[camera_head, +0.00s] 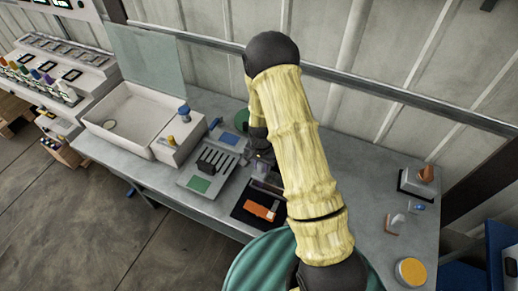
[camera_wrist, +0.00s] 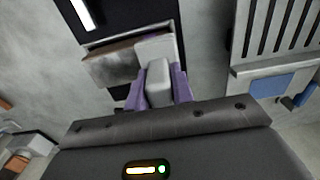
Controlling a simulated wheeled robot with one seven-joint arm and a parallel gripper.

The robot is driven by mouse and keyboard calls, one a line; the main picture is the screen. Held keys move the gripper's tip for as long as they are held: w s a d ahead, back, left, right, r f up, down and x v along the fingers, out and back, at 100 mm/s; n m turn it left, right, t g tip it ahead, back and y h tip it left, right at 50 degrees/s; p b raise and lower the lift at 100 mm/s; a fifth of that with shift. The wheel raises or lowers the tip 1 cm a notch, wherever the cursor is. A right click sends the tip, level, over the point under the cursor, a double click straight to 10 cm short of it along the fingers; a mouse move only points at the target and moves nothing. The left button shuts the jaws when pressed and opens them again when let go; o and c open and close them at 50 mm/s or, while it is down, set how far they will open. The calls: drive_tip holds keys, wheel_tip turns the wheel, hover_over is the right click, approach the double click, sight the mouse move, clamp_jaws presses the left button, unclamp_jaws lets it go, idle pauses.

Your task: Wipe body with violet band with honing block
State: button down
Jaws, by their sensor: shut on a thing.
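My gripper (camera_wrist: 160,88) shows in the wrist view with its two violet fingers closed on a pale grey block-shaped piece (camera_wrist: 158,72). This piece adjoins a wider block with a brownish face (camera_wrist: 112,66); I take the two together to be the honing block. It is over or at the edge of a black mat (camera_wrist: 110,22); whether it touches cannot be told. In the head view my gripper (camera_head: 262,162) is low over the bench, partly hidden by my arm. I cannot make out a body with a violet band with certainty.
The black mat (camera_head: 240,213) holds an orange piece (camera_head: 260,211). Left of it is a slotted grey fixture (camera_head: 190,178) with a green patch, then a white basin (camera_head: 98,127). A yellow-topped round item (camera_head: 410,271) and small stands are at right. Bench between is partly clear.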

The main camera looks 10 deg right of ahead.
wheel_tip(320, 180, up, 4)
drive_tip(key=shift+r+p, duration=0.25)
drive_tip(key=shift+p, duration=0.95)
drive_tip(key=shift+w+r+p, duration=0.1)
drive_tip(key=shift+r+p, duration=0.45)
drive_tip(key=shift+r, duration=0.15)
drive_tip(key=shift+r+p, duration=0.75)
drive_tip(key=shift+r, duration=0.45)
drive_tip(key=c, duration=1.9)
unclamp_jaws()
drive_tip(key=shift+c, duration=1.3)
drive_tip(key=shift+f, duration=0.15)
